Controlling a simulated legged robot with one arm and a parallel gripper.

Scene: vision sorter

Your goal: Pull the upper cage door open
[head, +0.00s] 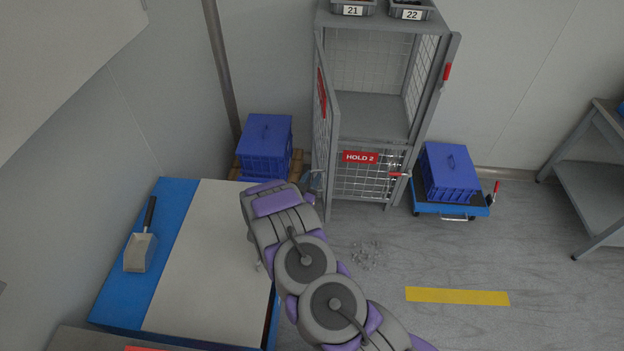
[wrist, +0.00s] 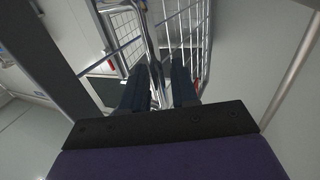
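The grey wire cage (head: 374,105) stands against the back wall. Its upper door (head: 323,100) is swung out to the left, seen nearly edge-on with a red label, and the upper compartment shows open. The lower door (head: 369,178), labelled HOLD 2, is shut, with a red handle at its right. My gripper (head: 316,182) is at the lower left of the cage, near the bottom of the upper door. In the wrist view my gripper (wrist: 160,88) has its dark fingers apart, with metal door bars (wrist: 185,35) just beyond; contact is unclear.
A blue crate (head: 265,145) sits on a pallet left of the cage. Another blue crate (head: 449,170) rests on a blue trolley (head: 425,208) at right. A blue and grey bench (head: 200,260) with a scoop (head: 140,250) stands at left. Small debris (head: 366,254) lies on the floor.

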